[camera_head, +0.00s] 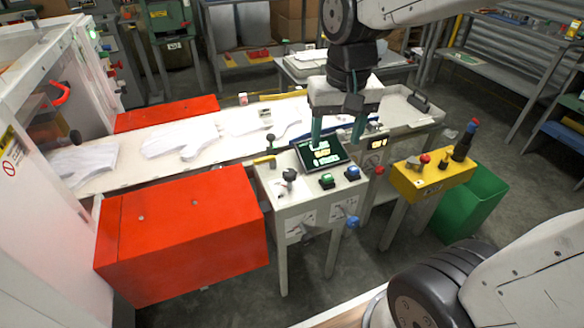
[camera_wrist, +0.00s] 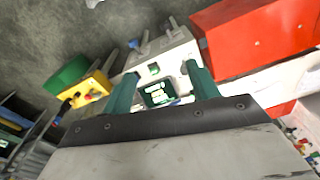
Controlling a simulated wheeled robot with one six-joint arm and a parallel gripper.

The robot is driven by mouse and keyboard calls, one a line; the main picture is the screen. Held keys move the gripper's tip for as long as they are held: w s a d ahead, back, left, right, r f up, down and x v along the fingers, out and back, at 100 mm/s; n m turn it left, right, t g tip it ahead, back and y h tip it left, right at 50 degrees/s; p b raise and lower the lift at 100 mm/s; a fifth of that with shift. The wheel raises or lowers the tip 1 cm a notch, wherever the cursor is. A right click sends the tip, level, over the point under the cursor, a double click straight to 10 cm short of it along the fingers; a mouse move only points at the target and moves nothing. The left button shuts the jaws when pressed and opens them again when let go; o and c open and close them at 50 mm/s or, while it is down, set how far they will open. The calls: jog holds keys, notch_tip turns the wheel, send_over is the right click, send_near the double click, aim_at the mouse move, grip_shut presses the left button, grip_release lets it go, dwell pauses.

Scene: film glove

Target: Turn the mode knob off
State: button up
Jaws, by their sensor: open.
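A pale control console (camera_head: 300,212) stands in front of the conveyor. On its top are a black knob (camera_head: 289,175), a green button (camera_head: 326,181), a blue button (camera_head: 352,173) and a tilted lit screen (camera_head: 322,152). A blue knob (camera_head: 352,222) sticks out low on its front. No readable label shows which knob is the mode knob. My gripper (camera_head: 338,133) is open and empty above and behind the console, beyond the screen and apart from the black knob. In the wrist view, the console (camera_wrist: 178,53) and screen (camera_wrist: 157,93) show between and beyond the fingers.
A red box (camera_head: 185,225) stands left of the console. A yellow control box (camera_head: 440,178) with a red button and a green bin (camera_head: 475,200) stand right. White gloves (camera_head: 180,140) lie on the conveyor (camera_head: 130,148). The floor before the console is clear.

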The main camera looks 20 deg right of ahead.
jog(key=w+f+m, duration=0.1)
jog(key=w+f, duration=0.3)
jog(key=w, duration=0.3)
jog(key=m, duration=0.3)
send_over(289, 173)
jog(key=s, duration=0.1)
notch_tip(289, 173, down, 9)
jog(key=shift+g, duration=0.4)
jog(key=f, duration=0.6)
jog(key=w+f, duration=0.1)
jog(key=f, duration=0.3)
jog(key=shift+f, duration=0.1)
jog(key=shift+c, duration=0.2)
jog(key=c, duration=0.9)
